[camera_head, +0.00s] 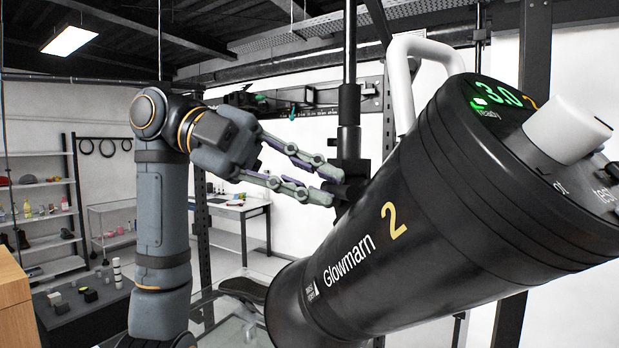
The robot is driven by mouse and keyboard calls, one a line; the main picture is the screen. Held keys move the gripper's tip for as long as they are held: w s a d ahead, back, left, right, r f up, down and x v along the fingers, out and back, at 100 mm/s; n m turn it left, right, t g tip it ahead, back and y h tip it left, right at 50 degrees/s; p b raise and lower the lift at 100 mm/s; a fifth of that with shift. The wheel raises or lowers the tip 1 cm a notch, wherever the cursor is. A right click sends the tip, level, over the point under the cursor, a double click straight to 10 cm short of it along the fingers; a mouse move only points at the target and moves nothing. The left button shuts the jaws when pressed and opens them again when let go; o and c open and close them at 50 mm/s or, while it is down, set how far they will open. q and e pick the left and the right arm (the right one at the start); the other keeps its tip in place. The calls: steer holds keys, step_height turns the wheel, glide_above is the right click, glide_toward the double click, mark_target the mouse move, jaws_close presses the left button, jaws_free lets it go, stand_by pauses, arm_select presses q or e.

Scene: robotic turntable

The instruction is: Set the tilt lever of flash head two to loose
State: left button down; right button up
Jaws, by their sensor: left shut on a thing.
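Flash head two (430,215) is a large black cylinder marked "Glowmarn 2". It fills the right side, tilted, with its lit rear panel up at the right and its front end down at the left. A dark bracket (352,165) joins it to a black upright stand pole (349,70). My left gripper (338,187) reaches in from the left, its fingers pointing right at this bracket. The fingertips are closed on a small dark part there, seemingly the tilt lever, which is mostly hidden between and behind them. The lever's setting cannot be read. My right gripper is not in view.
A white handle (402,85) loops above the flash head, and a white knob (566,130) sticks out of its rear panel. The panel shows a green "3.0" and "ready". Shelves (40,185) and a white desk (238,208) stand far behind at the left.

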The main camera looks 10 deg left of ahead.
arm_select(q)
steer(key=shift+f, duration=0.1)
steer(key=c, duration=1.6)
jaws_free()
steer(key=shift+d, duration=0.15)
steer(key=shift+c, duration=0.2)
steer(key=shift+d, duration=0.35)
steer(key=v, duration=0.7)
steer(key=shift+r, duration=0.2)
